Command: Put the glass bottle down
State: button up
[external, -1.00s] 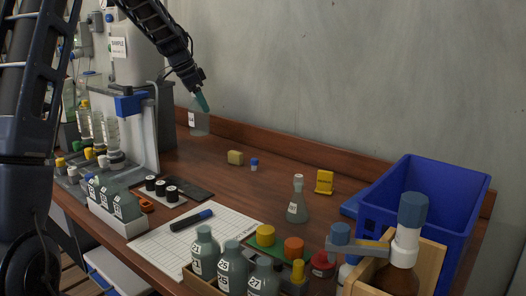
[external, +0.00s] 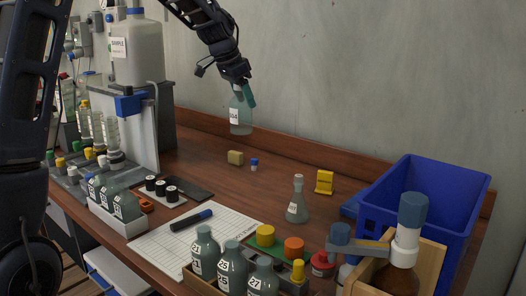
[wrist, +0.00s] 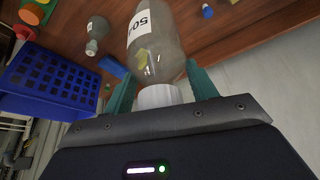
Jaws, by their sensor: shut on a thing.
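The glass bottle (external: 241,117) is clear with a white label, and hangs upright in the air above the back part of the bench. It also shows in the wrist view (wrist: 157,50), with its white cap (wrist: 159,96) toward my gripper. My gripper (external: 246,92) has teal fingers and is shut on the bottle near its top, one finger on each side in the wrist view (wrist: 163,85). The wooden bench top (external: 205,154) lies below the bottle, with a visible gap between them.
A yellow block (external: 235,157) and a small blue-capped item (external: 254,165) lie below and near the bottle. A conical flask (external: 297,203), a yellow holder (external: 324,182) and a blue crate (external: 420,210) stand to the right.

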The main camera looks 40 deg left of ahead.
jog(key=shift+s+d, duration=0.15)
jog(key=shift+d, duration=0.8)
jog(key=shift+d+f, duration=0.15)
jog(key=shift+f, duration=0.25)
notch_tip(320, 180, down, 19)
jog(key=shift+f, duration=0.25)
jog(key=o, duration=1.4)
